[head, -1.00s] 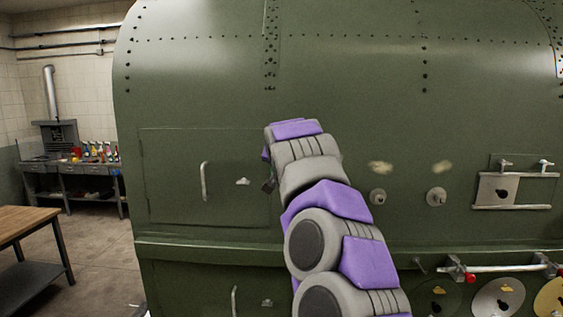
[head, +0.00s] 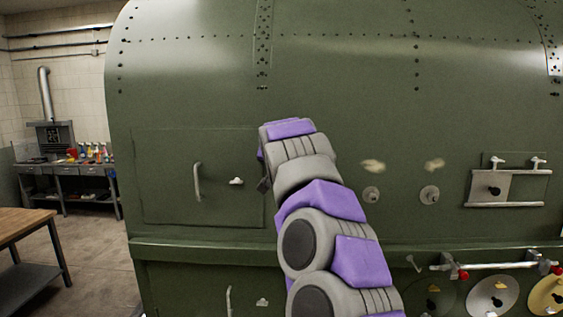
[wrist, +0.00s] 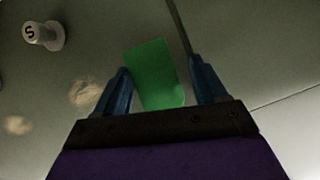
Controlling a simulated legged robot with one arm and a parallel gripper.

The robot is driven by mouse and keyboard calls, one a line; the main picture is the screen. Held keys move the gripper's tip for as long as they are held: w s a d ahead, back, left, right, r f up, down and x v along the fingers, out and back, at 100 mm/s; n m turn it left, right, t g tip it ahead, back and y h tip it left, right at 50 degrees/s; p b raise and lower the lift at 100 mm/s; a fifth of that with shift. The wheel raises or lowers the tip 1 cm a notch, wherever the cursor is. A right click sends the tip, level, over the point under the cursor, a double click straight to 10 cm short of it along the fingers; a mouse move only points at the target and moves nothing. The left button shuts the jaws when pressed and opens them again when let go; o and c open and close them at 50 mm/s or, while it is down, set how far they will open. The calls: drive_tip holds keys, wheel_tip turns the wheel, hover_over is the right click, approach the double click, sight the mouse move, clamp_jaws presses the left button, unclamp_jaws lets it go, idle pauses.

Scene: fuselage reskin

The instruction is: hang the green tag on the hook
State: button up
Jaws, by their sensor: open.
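The green tag (wrist: 154,78) shows in the wrist view as a flat rectangle between the two blue fingers of my gripper (wrist: 160,64). The fingers stand apart, with a clear gap on the tag's right side. I cannot tell whether the left finger touches the tag or what holds the tag up. In the head view my arm hides the tag and most of the gripper; only a dark part shows at the arm's left edge. A small peg or hook shape (head: 413,264) sticks out at the lower right of the fuselage; I cannot tell if it is the hook.
The green fuselage wall (head: 340,110) fills most of the head view. It bears a door handle (head: 197,181), a latch (head: 237,181), two round knobs (head: 371,194) (head: 429,195), a metal plate (head: 492,190) and a lower rail (head: 495,266). A wooden table (head: 28,222) stands left.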

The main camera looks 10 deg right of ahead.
drive_tip(key=shift+s+a+r, duration=0.1)
drive_tip(key=shift+a+r, duration=0.15)
drive_tip(key=shift+a, duration=0.05)
drive_tip(key=d+b+v, duration=0.2)
drive_tip(key=b+v, duration=0.2)
drive_tip(key=v, duration=1.2)
drive_tip(key=s+f+n+g+b, duration=0.1)
drive_tip(key=s+f+g+b, duration=0.3)
drive_tip(key=f, duration=0.8)
drive_tip(key=s+a+f+n+g+b, duration=0.15)
drive_tip(key=s+f, duration=0.45)
drive_tip(key=f, duration=0.6)
drive_tip(key=s+f+n+g+b, duration=0.25)
drive_tip(key=s+f, duration=0.35)
drive_tip(key=f, duration=0.5)
drive_tip(key=s+d+f+g+y+b, duration=0.1)
drive_tip(key=s+f+g+b, duration=0.5)
drive_tip(key=s+f, duration=1.9)
wheel_tip(320, 180, down, 3)
drive_tip(key=shift+s+d+r+m+g+b, duration=0.2)
drive_tip(key=shift+d+m+g+b, duration=0.1)
drive_tip(key=shift+b, duration=0.55)
